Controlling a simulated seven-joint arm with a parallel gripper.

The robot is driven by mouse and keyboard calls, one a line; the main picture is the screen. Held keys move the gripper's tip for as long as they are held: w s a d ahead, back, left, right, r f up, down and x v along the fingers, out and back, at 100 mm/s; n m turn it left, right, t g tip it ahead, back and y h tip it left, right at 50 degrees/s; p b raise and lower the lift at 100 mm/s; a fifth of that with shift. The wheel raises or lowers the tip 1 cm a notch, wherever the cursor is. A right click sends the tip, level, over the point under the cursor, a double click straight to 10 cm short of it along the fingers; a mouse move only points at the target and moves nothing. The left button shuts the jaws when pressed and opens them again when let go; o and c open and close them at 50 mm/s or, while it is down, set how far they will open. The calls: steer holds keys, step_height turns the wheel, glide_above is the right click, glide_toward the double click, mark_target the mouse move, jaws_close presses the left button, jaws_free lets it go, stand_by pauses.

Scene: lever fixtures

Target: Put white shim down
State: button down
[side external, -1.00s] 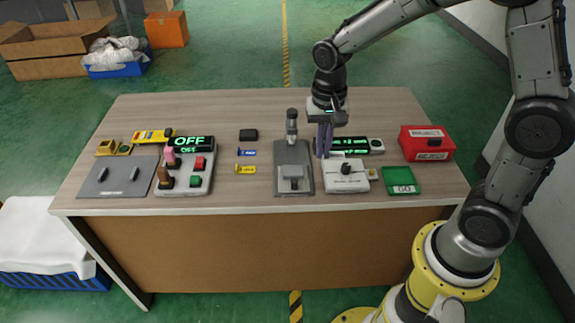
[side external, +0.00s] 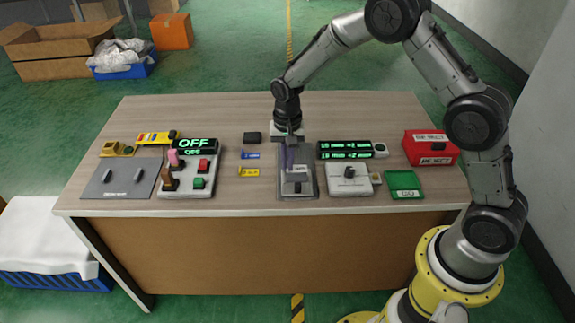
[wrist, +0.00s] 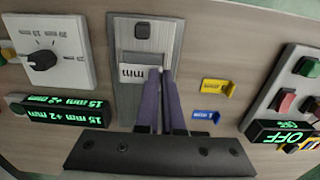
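The white shim (wrist: 132,72) is a small pale plate with dark "mm" lettering, at the fingertips in the wrist view. My gripper (wrist: 162,73) has its two purple fingers close together and appears shut on the shim's right end. The shim is over the grey clamp fixture (wrist: 123,108); I cannot tell whether it touches the fixture. In the side view my gripper (side external: 291,165) points down over the same fixture (side external: 310,188), and the fingers and wrist hide its rear post.
A blue shim (side external: 250,155) and a yellow shim (side external: 249,172) lie left of the fixture. A dial box (side external: 349,180) and a green display (side external: 345,150) stand right of it. A button panel (side external: 190,178), green tray (side external: 404,185) and red box (side external: 431,148) stand farther out.

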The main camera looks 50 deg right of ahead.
steer(key=shift+f, duration=0.75)
steer(key=c, duration=1.1)
jaws_free()
steer(key=shift+f, duration=0.1)
steer(key=shift+o, duration=0.2)
